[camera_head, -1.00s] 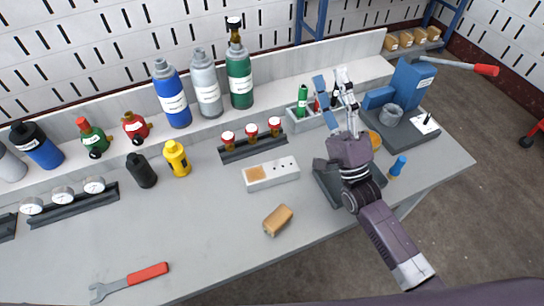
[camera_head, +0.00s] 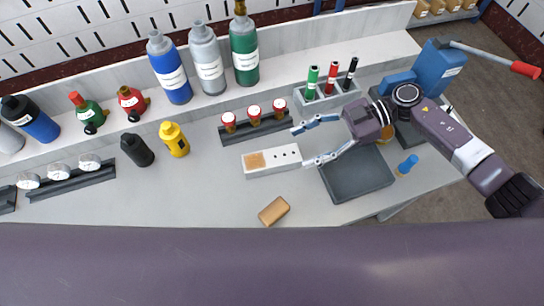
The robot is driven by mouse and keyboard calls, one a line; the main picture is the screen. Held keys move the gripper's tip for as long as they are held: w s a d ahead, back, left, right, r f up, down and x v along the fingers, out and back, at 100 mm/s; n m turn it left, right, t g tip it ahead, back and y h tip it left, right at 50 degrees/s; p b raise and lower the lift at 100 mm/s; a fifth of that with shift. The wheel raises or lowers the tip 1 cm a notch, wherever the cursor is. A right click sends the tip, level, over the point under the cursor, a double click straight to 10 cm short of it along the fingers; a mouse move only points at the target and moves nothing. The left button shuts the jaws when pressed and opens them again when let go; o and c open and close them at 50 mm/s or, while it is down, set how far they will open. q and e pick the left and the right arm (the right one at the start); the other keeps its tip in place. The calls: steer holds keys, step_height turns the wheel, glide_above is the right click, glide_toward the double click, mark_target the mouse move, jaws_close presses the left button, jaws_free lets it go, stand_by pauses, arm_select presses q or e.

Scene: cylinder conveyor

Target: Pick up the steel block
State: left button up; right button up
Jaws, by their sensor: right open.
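A pale grey block (camera_head: 285,157) with a tan patch on its left part and small dark holes on its right part lies on the bench; it is the closest match to the steel block, though I cannot confirm its material. My right gripper (camera_head: 302,147) is open and empty, its fingers pointing left at the right end of this block. One fingertip is beyond the block's back edge, the other by its front right corner. I cannot tell the gripper's height or whether it touches the block. My left gripper is not in view.
A tan block (camera_head: 274,211) lies in front. A dark square tray (camera_head: 357,175) is right of the pale block. A rack of red-capped items (camera_head: 254,124) and a marker holder (camera_head: 328,101) stand behind. A blue press (camera_head: 439,67) is at right.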

mark_target(278, 156)
steer(key=x, duration=0.2)
steer(key=shift+a+f, duration=0.1)
steer(key=shift+a, duration=0.15)
steer(key=b+x, duration=0.2)
steer(key=x, duration=0.5)
steer(key=shift+a, duration=0.2)
steer(key=c, duration=1.4)
steer(key=shift+c, duration=0.8)
